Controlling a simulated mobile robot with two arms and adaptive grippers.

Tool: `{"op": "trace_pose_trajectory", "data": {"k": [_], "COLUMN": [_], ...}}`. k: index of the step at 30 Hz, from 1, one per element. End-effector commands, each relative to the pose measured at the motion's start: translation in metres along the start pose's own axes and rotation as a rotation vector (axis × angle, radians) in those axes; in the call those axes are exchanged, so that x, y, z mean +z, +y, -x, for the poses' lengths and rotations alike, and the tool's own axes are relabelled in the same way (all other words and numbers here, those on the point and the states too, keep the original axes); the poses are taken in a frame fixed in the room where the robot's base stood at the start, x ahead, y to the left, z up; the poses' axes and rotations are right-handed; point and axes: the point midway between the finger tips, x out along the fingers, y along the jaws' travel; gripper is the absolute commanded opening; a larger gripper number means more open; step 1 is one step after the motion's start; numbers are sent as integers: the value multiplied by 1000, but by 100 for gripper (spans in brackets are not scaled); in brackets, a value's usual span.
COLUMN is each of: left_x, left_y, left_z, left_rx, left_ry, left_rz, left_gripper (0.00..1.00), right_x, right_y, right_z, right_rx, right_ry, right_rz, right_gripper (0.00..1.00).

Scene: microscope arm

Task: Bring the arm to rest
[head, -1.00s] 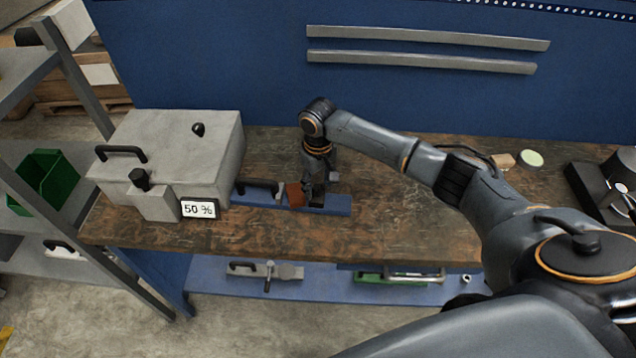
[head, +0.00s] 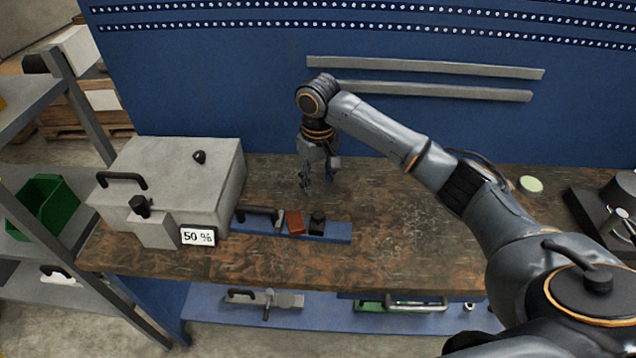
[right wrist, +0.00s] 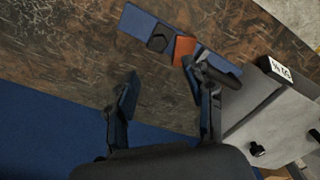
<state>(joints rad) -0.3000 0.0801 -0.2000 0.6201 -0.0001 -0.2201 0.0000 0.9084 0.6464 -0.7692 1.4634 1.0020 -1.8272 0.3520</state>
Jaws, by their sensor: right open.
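My right gripper (head: 318,186) hangs fingers down above the wooden bench, behind the blue strip. In the right wrist view its two fingers (right wrist: 165,105) are spread with nothing between them. My right arm (head: 385,132) reaches across from the right, over the bench. The blue strip (head: 340,234) lies along the front of the bench with a red-brown block (head: 295,222), a black block (head: 317,223) and a black handle (head: 262,214) on it. The blocks also show in the right wrist view, the red-brown one (right wrist: 184,49) nearest a finger. My left gripper does not show.
A grey box (head: 185,165) with a "50 %" label (head: 198,236) stands left on the bench (head: 400,225). A round pale-green-topped item (head: 530,184) and a dark device (head: 595,210) are at right. A blue panel (head: 230,90) rises behind.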

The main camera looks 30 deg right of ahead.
Motion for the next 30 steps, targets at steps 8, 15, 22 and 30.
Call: {"op": "trace_pose_trajectory", "data": {"k": [8,15,22,30], "left_x": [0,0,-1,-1], "left_y": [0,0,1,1], "left_z": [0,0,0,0], "left_rx": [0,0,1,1], "left_ry": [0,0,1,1], "left_rz": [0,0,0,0], "left_gripper": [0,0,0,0], "right_x": [0,10,64,148], "right_y": [0,-23,-107,-162], "right_z": [0,-25,-94,-126], "right_rx": [0,-12,-78,-136], "right_ry": [0,6,90,238], "right_rz": [0,56,213,213], "right_gripper": [52,52,52,52]}}
